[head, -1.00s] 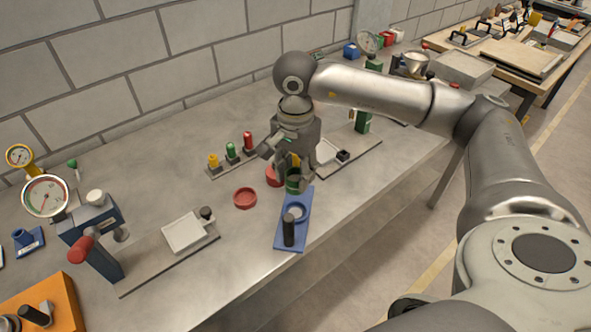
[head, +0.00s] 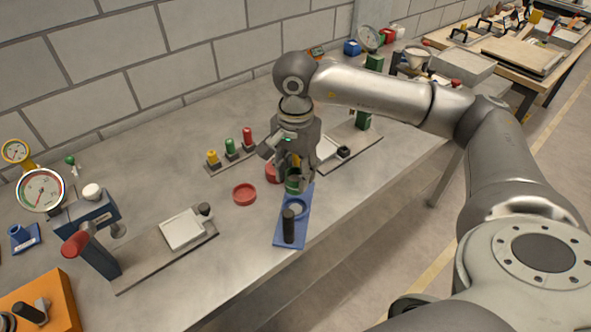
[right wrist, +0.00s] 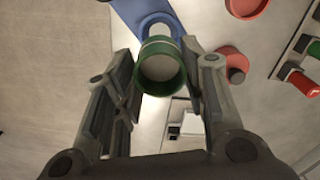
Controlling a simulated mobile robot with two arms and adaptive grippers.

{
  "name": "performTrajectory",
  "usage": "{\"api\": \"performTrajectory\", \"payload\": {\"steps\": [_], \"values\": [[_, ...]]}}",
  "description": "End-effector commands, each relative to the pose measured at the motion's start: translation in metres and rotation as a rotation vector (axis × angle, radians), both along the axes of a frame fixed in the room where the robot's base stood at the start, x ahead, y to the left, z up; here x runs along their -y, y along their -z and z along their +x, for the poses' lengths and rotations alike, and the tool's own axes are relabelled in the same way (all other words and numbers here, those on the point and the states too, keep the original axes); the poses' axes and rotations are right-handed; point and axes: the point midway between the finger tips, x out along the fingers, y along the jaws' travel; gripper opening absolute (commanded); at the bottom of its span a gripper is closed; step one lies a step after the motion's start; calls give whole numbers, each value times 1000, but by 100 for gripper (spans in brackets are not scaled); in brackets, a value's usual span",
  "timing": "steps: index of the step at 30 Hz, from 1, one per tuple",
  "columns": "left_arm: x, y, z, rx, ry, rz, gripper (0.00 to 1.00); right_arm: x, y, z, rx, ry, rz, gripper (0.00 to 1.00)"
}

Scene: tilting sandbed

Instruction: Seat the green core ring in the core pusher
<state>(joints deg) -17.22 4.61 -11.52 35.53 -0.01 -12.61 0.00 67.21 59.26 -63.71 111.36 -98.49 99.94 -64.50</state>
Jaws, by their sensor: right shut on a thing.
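The green core ring (head: 293,185) is held in my right gripper (head: 289,174), which is shut on it. In the right wrist view the ring (right wrist: 161,66) sits between the two fingers, open end toward the camera. The core pusher is a blue plate (head: 305,234) with a round pale seat (head: 297,207) and an upright black handle (head: 289,227). The ring is just above and behind the seat in the head view. In the right wrist view the blue plate (right wrist: 133,14) shows past the ring, which partly covers the seat. My left gripper is out of view.
A red ring (head: 244,194) lies left of the pusher, and another red piece (head: 271,173) is partly behind my gripper. A rack of yellow, green and red pegs (head: 231,151) stands behind. A plate fixture with a white tray (head: 181,230) lies left. The bench front edge is close.

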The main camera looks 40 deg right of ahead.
Motion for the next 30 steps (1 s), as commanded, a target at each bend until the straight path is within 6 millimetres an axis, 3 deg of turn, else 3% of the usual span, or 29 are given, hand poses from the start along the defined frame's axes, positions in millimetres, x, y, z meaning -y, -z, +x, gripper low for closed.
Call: {"api": "performTrajectory", "payload": {"steps": [30], "values": [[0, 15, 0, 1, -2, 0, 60, 0, 16, 0, 0, 0, 0, 15]]}}
